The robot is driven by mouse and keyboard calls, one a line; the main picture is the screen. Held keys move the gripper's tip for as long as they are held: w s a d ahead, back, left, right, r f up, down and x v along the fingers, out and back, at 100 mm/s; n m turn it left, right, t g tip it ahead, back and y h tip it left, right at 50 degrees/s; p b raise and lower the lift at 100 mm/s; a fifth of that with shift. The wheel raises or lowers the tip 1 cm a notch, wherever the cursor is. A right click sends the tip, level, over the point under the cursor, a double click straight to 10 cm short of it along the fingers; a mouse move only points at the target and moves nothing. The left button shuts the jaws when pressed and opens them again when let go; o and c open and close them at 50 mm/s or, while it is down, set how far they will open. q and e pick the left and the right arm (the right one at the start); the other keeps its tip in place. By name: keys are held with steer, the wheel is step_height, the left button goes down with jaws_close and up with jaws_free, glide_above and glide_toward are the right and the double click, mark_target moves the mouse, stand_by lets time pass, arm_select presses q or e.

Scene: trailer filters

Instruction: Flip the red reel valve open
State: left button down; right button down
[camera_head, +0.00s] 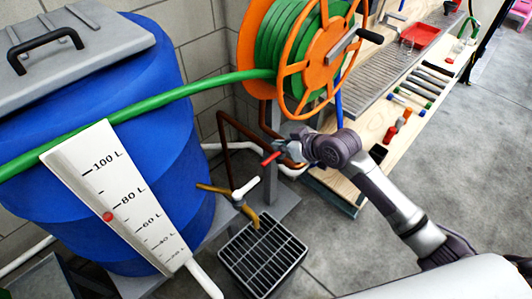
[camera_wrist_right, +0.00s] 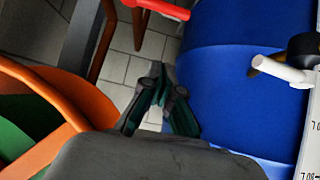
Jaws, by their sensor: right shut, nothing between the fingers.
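The red reel valve handle (camera_head: 271,158) shows as a short red lever below the orange hose reel (camera_head: 285,72), just left of my right gripper (camera_head: 287,147). In the right wrist view the red handle (camera_wrist_right: 165,8) lies at the top edge, ahead of the fingertips and apart from them. My right gripper (camera_wrist_right: 157,72) is shut and empty, pointing toward the handle. The valve body is mostly hidden. My left gripper is not in view.
A blue barrel (camera_head: 165,60) with a white level gauge (camera_head: 120,200) stands at left. A white-handled tap (camera_head: 246,187) sits above a black drain grate (camera_head: 262,258). A wooden workbench (camera_head: 368,125) with tools stands at right. A green hose (camera_head: 150,98) crosses over the barrel.

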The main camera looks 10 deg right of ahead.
mark_target(268, 159)
steer(key=b+x, duration=0.1)
steer(key=x, duration=1)
steer(key=s, duration=0.1)
steer(key=s+d+f, duration=0.1)
steer(key=s+d, duration=0.1)
steer(key=shift+s+d+f+p, duration=0.1)
steer(key=shift+d+f+p, duration=0.05)
steer(key=shift+f+p, duration=0.15)
steer(key=shift+f, duration=0.1)
